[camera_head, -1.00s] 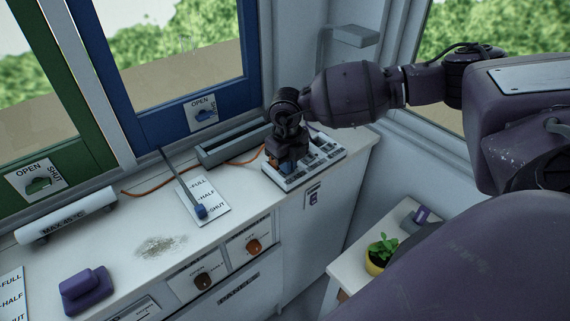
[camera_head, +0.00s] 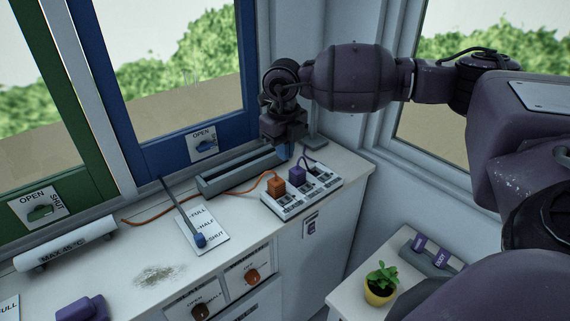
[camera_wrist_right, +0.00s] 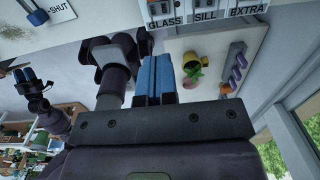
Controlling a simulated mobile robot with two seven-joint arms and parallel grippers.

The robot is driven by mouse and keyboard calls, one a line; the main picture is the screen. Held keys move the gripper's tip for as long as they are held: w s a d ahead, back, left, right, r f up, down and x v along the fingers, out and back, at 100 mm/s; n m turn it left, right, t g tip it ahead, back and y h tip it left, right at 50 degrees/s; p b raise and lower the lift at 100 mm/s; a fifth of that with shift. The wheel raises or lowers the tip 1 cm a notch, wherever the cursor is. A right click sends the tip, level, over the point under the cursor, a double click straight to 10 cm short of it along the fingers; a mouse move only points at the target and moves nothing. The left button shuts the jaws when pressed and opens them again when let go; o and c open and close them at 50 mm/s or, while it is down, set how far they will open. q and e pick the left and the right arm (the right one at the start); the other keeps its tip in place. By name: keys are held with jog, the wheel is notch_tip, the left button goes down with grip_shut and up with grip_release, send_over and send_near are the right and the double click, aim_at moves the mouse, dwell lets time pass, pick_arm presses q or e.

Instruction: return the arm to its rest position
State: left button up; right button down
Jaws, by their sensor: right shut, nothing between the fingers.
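My right arm reaches in from the right in the head view. Its gripper (camera_head: 284,151) hangs above the counter, behind and above the socket strip (camera_head: 322,193), clear of it. Its blue fingers (camera_wrist_right: 153,80) are together and empty in the right wrist view. An orange plug (camera_head: 276,186) and a purple plug (camera_head: 298,175) stand upright in the strip. In the right wrist view, a dark gripper with blue fingertips (camera_wrist_right: 30,78) shows at the far left. It looks like my left one, but too small to tell its state.
The counter (camera_head: 130,245) holds a blue-handled slider (camera_head: 200,240), a grey trough (camera_head: 240,170) and a purple block (camera_head: 84,308). Blue (camera_head: 140,160) and green window frames stand behind. A side table (camera_head: 350,289) at the lower right bears a yellow potted plant (camera_head: 381,290).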

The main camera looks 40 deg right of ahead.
jog(key=shift+r, duration=0.25)
dwell(0.4)
